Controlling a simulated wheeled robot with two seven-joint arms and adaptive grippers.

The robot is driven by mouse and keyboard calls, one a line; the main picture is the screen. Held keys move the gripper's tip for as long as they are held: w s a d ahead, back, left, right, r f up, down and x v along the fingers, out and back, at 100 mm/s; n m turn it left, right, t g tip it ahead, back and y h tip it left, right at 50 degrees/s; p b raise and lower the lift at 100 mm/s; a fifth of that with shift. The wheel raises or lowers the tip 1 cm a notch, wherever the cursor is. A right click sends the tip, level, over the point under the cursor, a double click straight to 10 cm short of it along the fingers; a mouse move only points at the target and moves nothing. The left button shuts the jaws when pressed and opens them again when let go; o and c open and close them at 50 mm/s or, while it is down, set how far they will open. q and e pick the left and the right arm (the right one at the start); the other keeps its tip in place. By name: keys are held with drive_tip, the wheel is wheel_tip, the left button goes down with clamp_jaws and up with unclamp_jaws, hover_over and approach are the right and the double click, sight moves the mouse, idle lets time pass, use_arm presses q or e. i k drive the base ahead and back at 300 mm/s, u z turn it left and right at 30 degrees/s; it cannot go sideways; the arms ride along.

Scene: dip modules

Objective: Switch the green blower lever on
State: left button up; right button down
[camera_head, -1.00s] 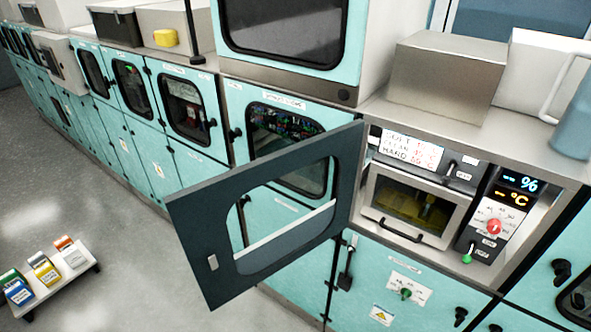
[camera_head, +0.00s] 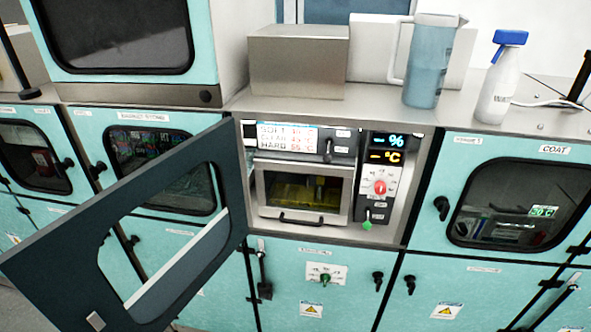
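A small lever with a green knob (camera_head: 367,225) hangs at the lower right of the open oven compartment, below a red dial (camera_head: 380,187). The green knob points downward. Its label is too small to read. Another green control, a rotary knob (camera_head: 324,280), sits on a white plate on the teal panel below the compartment. Neither of my grippers is in view.
A dark framed door (camera_head: 150,225) stands open to the left of the compartment. The small oven door (camera_head: 305,190) inside is shut. A pitcher (camera_head: 428,60) and spray bottle (camera_head: 502,80) stand on the counter. A closed COAT cabinet (camera_head: 512,195) is at the right.

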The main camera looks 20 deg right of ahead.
sight(367, 225)
drive_tip(key=z, duration=1)
drive_tip(key=k, duration=0.6)
drive_tip(key=z, duration=1.25)
drive_tip(key=i, duration=0.5)
drive_tip(key=u, duration=0.05)
